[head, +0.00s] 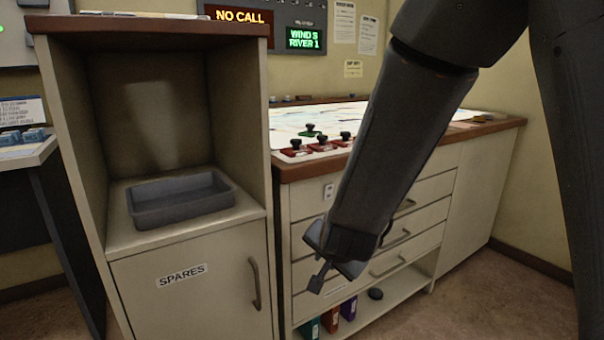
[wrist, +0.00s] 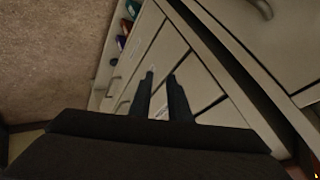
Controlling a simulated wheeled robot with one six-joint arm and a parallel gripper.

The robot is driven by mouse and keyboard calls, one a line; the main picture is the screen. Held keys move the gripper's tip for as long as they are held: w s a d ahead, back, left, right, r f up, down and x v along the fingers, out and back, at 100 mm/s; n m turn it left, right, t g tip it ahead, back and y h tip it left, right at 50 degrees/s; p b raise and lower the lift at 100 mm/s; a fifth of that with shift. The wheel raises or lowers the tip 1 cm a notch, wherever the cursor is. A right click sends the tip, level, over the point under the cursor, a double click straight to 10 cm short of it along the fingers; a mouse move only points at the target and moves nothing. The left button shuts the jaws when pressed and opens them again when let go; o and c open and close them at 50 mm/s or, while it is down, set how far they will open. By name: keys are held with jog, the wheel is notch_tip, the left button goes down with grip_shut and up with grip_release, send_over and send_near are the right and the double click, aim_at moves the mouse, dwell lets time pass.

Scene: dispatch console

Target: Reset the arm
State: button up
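My arm reaches down from the top right in the head view, and my gripper (head: 318,280) hangs in front of the drawer unit (head: 310,205). In the wrist view the two dark fingers of my gripper (wrist: 162,80) stand apart with a gap between them. Nothing shows between the fingers. The drawer fronts lie beyond the fingertips. My arm hides part of the drawers and of the map table top.
A cabinet (head: 190,295) labelled SPARES holds an empty-looking grey tray (head: 180,198) at left. A map table (head: 495,120) bears red and green pieces with black knobs. Coloured binders (head: 330,318) and a dark round thing (head: 376,293) are on the low shelf. Carpet (wrist: 50,50) is clear.

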jog(key=s+a+r+n+g+y, duration=0.1)
jog(key=s+a+n+g+y, duration=0.15)
jog(key=s+a+n, duration=0.45)
jog(key=s+d+r+n+g+h, duration=0.1)
jog(key=s+d+r+n+g, duration=0.15)
jog(key=s, duration=0.75)
jog(key=s+d+r+n+g+h, duration=0.15)
jog(key=s+d+n+g, duration=0.25)
jog(key=s, duration=0.6)
jog(key=d+r+m+p, duration=0.5)
jog(key=d+r+p, duration=0.9)
jog(key=p, duration=1)
notch_tip(320, 180, up, 4)
jog(key=shift+s+f+h, duration=0.1)
jog(key=shift+s+h, duration=0.25)
jog(key=shift+h, duration=0.05)
